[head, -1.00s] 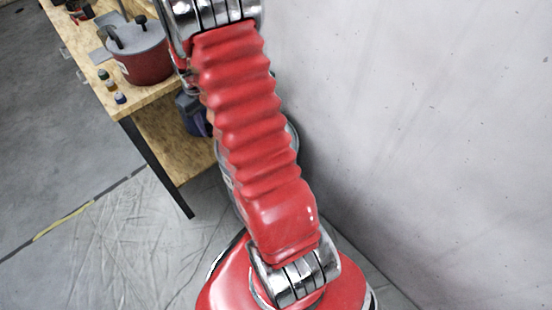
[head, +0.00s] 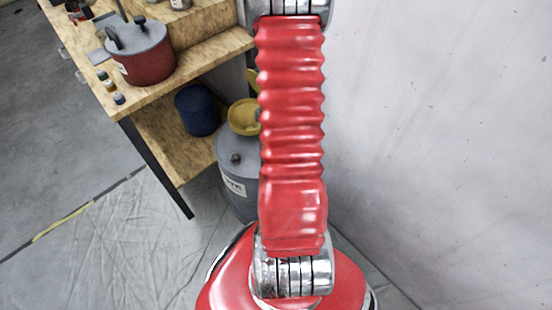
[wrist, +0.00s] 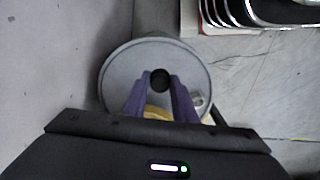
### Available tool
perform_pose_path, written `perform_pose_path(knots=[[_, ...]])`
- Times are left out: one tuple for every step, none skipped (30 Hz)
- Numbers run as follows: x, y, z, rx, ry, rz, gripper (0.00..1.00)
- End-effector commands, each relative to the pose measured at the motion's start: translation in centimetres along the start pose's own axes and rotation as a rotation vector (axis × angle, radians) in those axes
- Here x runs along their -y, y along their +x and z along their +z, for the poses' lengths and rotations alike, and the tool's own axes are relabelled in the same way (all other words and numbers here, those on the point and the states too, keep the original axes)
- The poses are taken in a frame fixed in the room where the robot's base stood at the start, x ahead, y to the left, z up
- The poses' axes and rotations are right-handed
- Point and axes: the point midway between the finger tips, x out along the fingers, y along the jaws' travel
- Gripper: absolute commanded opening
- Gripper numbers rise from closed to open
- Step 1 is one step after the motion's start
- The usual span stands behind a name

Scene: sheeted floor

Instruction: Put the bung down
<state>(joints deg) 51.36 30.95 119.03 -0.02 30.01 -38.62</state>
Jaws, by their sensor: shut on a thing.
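A black round bung (wrist: 160,80) shows between the purple fingertips of my gripper (wrist: 160,84) in the wrist view. The gripper is shut on it. Behind it in that view is the round grey lid of a drum (wrist: 125,72). I cannot tell how far the bung is above the lid, or whether it touches. In the head view the grey drum (head: 232,187) stands left of my red arm, partly covered by it. A yellow funnel-like piece (head: 241,117) is at its far side, and it also shows between the fingers in the wrist view (wrist: 157,112). My gripper does not show in the head view.
A small dark knob (head: 236,158) is on the drum's top. A wooden bench (head: 160,95) stands to the left, with a red pot (head: 145,62) and small bottles on it. A blue container (head: 197,110) is on its lower shelf. A pale wall (head: 440,130) rises at the right.

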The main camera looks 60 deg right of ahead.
Motion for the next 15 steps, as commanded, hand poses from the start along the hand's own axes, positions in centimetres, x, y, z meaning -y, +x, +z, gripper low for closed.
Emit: perform_pose_path(knots=[[0.0, 0.0, 0.0, 0.000, 0.000, 0.000, 0.00], [0.0, 0.0, 0.0, 0.000, 0.000, 0.000, 0.00], [0.0, 0.0, 0.0, 0.000, 0.000, 0.000, 0.00], [0.0, 0.1, 0.0, 0.000, 0.000, 0.000, 0.00], [0.0, 0.2, 0.0, 0.001, 0.000, -0.001, 0.00], [0.1, 0.5, 0.0, 0.001, 0.000, -0.001, 0.00], [0.1, 0.7, 0.0, 0.002, 0.000, -0.001, 0.00], [0.1, 1.1, 0.0, 0.002, 0.000, -0.002, 0.00], [0.1, 1.6, 0.0, 0.003, 0.000, -0.002, 0.00], [0.1, 2.0, 0.0, 0.003, 0.000, -0.002, 0.00], [0.1, 2.5, 0.0, 0.003, 0.000, -0.003, 0.00], [0.1, 3.1, 0.0, 0.003, 0.000, -0.003, 0.00], [0.1, 3.5, 0.0, 0.003, 0.000, -0.002, 0.00], [0.1, 4.0, 0.0, 0.003, 0.000, -0.003, 0.00], [0.1, 4.5, 0.0, 0.003, 0.000, -0.003, 0.00]])
